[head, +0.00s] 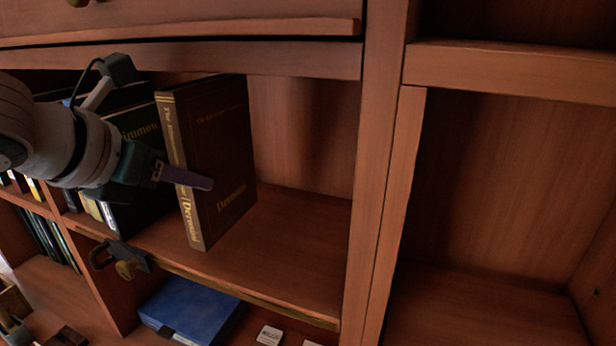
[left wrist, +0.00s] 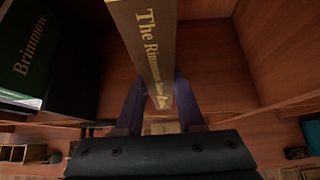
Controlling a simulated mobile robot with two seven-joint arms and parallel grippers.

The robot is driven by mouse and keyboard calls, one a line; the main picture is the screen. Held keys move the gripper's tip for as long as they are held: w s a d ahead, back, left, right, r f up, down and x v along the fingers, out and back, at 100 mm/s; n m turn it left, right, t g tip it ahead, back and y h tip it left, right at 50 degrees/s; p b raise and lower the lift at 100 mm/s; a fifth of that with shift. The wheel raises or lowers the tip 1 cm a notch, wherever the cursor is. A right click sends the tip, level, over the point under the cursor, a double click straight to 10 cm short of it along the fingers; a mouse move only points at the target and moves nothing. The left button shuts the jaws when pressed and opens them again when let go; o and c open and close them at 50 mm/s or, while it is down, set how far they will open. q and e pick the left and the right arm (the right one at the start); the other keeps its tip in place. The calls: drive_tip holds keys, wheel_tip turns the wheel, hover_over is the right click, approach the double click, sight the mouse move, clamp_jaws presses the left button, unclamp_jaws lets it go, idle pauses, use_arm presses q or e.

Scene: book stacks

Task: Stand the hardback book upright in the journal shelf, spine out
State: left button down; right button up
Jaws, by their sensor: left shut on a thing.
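The hardback book (head: 218,150) is dark with a tan spine and gold lettering. It stands upright in the journal shelf (head: 290,260), its spine facing out towards me. My left gripper (head: 185,178) is shut on the book across its spine, one finger showing on the front cover. In the left wrist view the tan spine (left wrist: 148,45) rises between the two fingers (left wrist: 157,105). The book's bottom edge is at the shelf board; I cannot tell whether it bears full weight there. My right gripper is not in view.
A dark green-black book (head: 140,140) stands just left of the held book, partly behind my arm. The shelf bay is clear to the right up to the upright divider (head: 375,170). A blue box (head: 190,308) lies on the shelf below. The right bay (head: 500,200) is empty.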

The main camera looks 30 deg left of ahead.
sight(186, 201)
use_arm(q)
drive_tip(key=shift+w+f+p, duration=0.25)
drive_tip(key=shift+f+p, duration=0.25)
drive_tip(key=shift+f, duration=1.1)
drive_tip(key=shift+f, duration=0.2)
drive_tip(key=c, duration=0.5)
unclamp_jaws()
drive_tip(key=shift+f, duration=0.1)
